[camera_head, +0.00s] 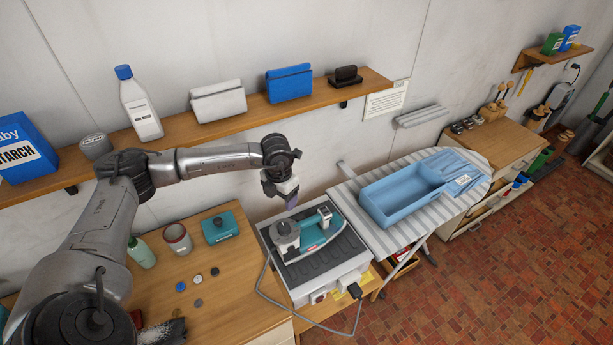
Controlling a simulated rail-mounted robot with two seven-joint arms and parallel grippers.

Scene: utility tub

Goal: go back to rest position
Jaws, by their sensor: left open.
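My left arm comes in from the left and reaches across the wooden counter. My left gripper (290,203) hangs pointing down, open, a little above and to the left of a teal and grey iron (318,232). I see nothing held in it, though its fingertips are small in the picture. The iron rests on a dark ribbed pad on a white station (322,285), with a grey cord looping in front. A grey round part at the iron's left end stands close below the gripper. My right gripper is not in view.
A wall shelf (225,118) with a bottle and several boxes runs behind my arm. Jars, a teal box (220,227) and several small discs lie on the counter (232,285). An ironing board (352,217) with a blue tub (402,197) stands right of the iron.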

